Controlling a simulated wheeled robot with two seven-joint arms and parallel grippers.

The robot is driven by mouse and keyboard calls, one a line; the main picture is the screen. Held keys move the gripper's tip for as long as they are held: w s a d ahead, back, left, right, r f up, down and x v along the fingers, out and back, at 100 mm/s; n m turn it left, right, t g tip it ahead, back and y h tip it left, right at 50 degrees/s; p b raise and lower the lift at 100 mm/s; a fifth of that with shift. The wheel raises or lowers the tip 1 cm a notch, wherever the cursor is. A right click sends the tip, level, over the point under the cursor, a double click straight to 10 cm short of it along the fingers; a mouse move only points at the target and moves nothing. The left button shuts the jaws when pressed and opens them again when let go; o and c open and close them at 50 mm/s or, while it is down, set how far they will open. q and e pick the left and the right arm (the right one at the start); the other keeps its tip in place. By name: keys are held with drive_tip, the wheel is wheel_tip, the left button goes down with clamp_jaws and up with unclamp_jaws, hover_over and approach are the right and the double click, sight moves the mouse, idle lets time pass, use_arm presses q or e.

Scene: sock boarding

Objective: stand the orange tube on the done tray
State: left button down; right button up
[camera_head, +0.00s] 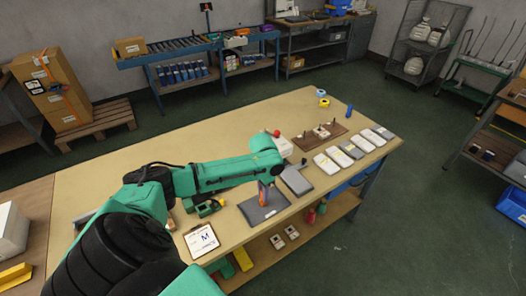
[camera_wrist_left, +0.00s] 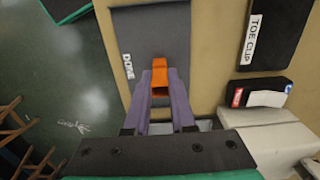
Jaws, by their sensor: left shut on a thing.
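The orange tube (camera_wrist_left: 160,66) is between the purple fingers of my left gripper (camera_wrist_left: 160,78), which is shut on it. In the head view my left gripper (camera_head: 263,190) is over the dark grey done tray (camera_head: 250,212) near the table's front edge. The tray shows flat below the tube in the left wrist view (camera_wrist_left: 150,30), with its white DONE label to the left. The tube looks roughly upright. I cannot tell whether its lower end touches the tray. The fingers hide part of the tube. My right gripper is not in view.
A dark toe clip plate (camera_wrist_left: 275,30) lies right of the tray in the left wrist view. A clipboard (camera_head: 201,240) lies left of the tray. A grey plate (camera_head: 297,181) and several pale flat pieces (camera_head: 339,156) lie to the right.

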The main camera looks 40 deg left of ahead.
use_arm(q)
drive_tip(key=c, duration=0.8)
unclamp_jaws()
drive_tip(key=shift+o, duration=0.2)
wheel_tip(320, 180, up, 12)
drive_tip(key=b, duration=0.1)
drive_tip(key=shift+r, duration=0.1)
